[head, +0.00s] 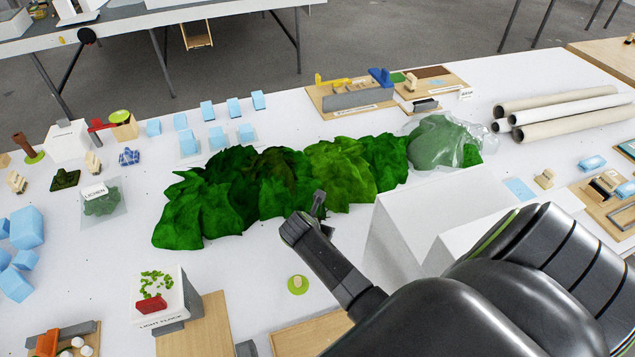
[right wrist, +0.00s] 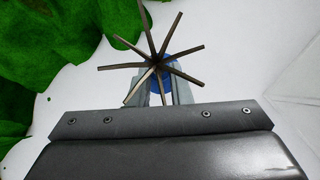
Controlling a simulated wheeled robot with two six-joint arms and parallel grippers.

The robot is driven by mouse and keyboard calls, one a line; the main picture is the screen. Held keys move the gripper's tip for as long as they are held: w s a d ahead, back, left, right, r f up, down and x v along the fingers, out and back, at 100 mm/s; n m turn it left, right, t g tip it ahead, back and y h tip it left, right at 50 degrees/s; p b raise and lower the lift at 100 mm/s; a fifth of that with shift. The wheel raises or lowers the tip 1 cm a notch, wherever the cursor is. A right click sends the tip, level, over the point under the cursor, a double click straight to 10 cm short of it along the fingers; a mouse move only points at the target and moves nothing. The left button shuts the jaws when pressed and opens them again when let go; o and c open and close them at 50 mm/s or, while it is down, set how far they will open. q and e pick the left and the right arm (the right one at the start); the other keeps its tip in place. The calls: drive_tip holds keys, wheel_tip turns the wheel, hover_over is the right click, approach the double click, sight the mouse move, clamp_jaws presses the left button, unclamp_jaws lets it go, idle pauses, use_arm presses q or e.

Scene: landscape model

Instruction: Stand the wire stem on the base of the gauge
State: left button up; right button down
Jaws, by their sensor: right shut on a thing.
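My right gripper (head: 317,208) is in front of the green foliage, above the white table. In the right wrist view its fingers (right wrist: 162,92) are shut on the wire stem (right wrist: 160,62), a dark piece with several thin arms spread like spokes. A blue part shows between the fingers below the spokes; I cannot tell whether it belongs to the stem. In the head view the stem is too small to make out surely. I cannot surely pick out the gauge or its base. My left gripper is not in view.
Crumpled green foliage (head: 270,185) lies just behind my gripper. A white block (head: 425,205) stands to its right. A small green disc with a tan peg (head: 298,285) and a labelled white box (head: 160,295) are nearer.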

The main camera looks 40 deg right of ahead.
drive_tip(key=shift+f, duration=0.75)
drive_tip(key=shift+f, duration=0.1)
drive_tip(key=c, duration=1.3)
unclamp_jaws()
